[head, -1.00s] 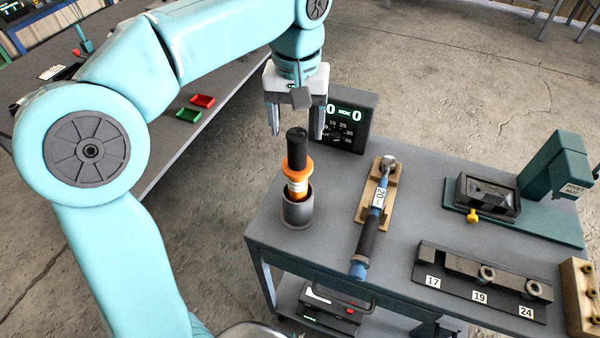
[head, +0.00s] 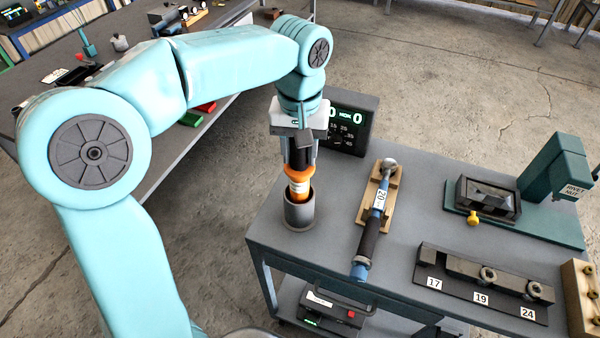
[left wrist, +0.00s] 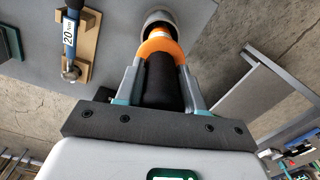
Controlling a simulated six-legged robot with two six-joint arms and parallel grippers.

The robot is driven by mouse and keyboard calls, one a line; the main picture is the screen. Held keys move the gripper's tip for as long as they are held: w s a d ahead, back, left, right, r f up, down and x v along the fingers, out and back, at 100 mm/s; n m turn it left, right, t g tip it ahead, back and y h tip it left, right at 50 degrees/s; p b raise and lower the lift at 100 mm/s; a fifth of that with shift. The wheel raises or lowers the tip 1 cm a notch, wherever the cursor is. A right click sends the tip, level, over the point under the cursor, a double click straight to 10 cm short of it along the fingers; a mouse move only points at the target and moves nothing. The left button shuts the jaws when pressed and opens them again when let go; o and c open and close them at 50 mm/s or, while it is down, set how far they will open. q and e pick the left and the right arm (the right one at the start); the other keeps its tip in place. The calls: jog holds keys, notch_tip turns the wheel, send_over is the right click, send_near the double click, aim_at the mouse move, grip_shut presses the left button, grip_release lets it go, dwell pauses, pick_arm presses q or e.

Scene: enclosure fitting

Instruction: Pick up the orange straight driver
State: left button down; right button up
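The orange straight driver (head: 299,177) stands upright with its lower end in a grey cup (head: 299,212) on the grey cart. It has an orange collar and a black handle. My left gripper (head: 300,160) is over it from above, with its fingers closed in on both sides of the black handle. In the left wrist view the black handle (left wrist: 162,80) lies between the two fingers, with the orange collar (left wrist: 163,42) just beyond the tips. The driver's lower part is hidden in the cup. My right gripper is not in view.
A blue torque wrench (head: 374,215) marked 20 lies in a wooden cradle right of the cup. A dark display box (head: 352,122) stands close behind my gripper. A socket rack (head: 481,283) and a green rivet-nut press (head: 560,170) are farther right.

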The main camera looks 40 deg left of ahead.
pick_arm(q)
jog(key=shift+s+r, duration=0.1)
jog(key=shift+s, duration=0.15)
jog(key=shift+w, duration=0.25)
jog(key=shift+r, duration=0.25)
notch_tip(320, 180, up, 22)
jog(key=p, duration=0.8)
jog(key=shift+r+p, duration=0.25)
jog(key=shift+p, duration=0.15)
jog(key=shift+s, duration=0.1)
